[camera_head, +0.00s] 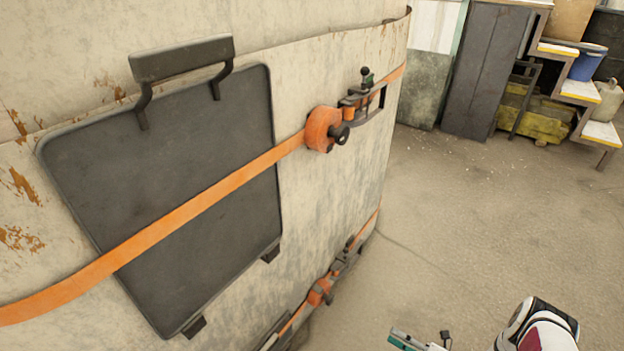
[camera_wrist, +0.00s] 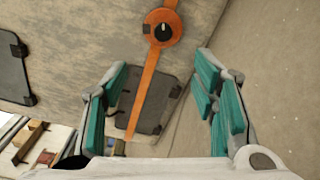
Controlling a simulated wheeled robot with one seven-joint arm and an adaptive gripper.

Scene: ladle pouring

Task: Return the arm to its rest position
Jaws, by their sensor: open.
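My gripper (camera_wrist: 165,103) is open in the wrist view, with its two teal-padded fingers wide apart and nothing between them. Beyond the fingers, the pale ladle wall (camera_wrist: 90,45) shows with an orange strap and a dark panel. In the head view, part of my gripper (camera_head: 418,341) shows at the bottom edge, right of the ladle (camera_head: 335,70). Part of my white arm shows at the bottom right. Most of the arm is outside the head view.
The ladle carries a dark grey panel (camera_head: 190,180), an orange strap (camera_head: 200,203) and an orange round fitting (camera_head: 322,130). Steps (camera_head: 580,90), a blue bucket (camera_head: 588,62) and a yellow crate (camera_head: 540,115) stand at the back right. The concrete floor (camera_head: 480,220) between is clear.

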